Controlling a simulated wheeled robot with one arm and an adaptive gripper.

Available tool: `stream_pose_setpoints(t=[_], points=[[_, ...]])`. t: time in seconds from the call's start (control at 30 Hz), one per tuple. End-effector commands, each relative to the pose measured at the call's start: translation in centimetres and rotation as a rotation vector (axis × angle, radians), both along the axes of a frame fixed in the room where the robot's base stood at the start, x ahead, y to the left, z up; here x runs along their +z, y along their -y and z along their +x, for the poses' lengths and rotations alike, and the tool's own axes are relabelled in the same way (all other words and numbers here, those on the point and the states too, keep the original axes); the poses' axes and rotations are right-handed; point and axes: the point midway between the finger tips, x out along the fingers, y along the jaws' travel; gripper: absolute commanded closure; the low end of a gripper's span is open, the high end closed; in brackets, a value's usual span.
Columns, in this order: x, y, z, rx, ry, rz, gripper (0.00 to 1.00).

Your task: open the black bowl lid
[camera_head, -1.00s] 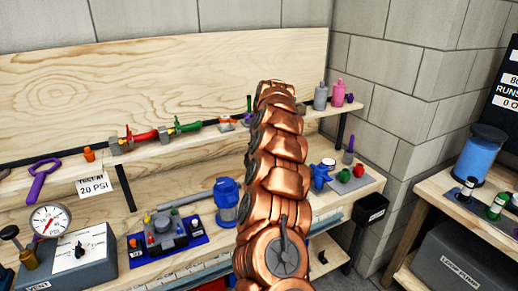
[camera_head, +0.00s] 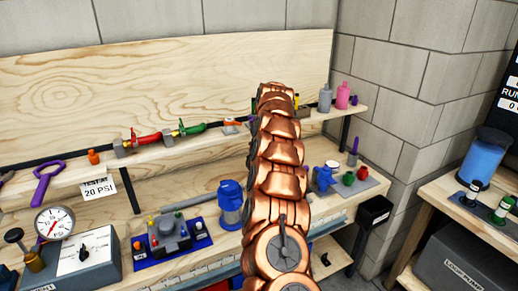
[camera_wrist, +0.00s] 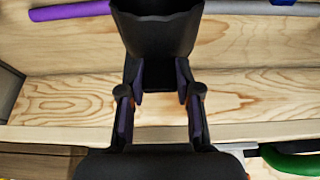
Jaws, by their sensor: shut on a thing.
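In the wrist view my gripper (camera_wrist: 160,100) is shut on a black cup-shaped thing (camera_wrist: 157,38), with one finger on each side of its narrow lower part. I cannot tell which part is bowl and which is lid. In the head view my copper arm hides the gripper and what it holds. A blue tank with a black top (camera_head: 496,137) stands on the right-hand bench, away from my arm.
The wooden shelf carries a red valve (camera_head: 146,142) and a green valve (camera_head: 190,129). Below are a blue clear-bowled filter (camera_head: 230,203), a gauge (camera_head: 54,223) and a grey box (camera_head: 85,258). A black bin (camera_head: 374,214) hangs at the bench's right end.

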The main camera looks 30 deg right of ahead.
Motion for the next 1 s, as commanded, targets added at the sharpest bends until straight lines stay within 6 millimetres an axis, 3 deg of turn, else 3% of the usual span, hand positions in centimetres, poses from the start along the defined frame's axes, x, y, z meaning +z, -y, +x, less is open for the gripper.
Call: stream_pose_setpoints(t=[0.27, 0.3, 0.5, 1.0], points=[[-0.39, -0.31, 0.02, 0.004, -0.006, 0.004, 1.0], [-0.39, -0.31, 0.01, 0.004, -0.007, 0.004, 0.64], [-0.37, -0.13, -0.08, 0.001, -0.007, 0.003, 0.43], [-0.09, -0.02, -0.06, 0.0, -0.003, 0.001, 0.42]])
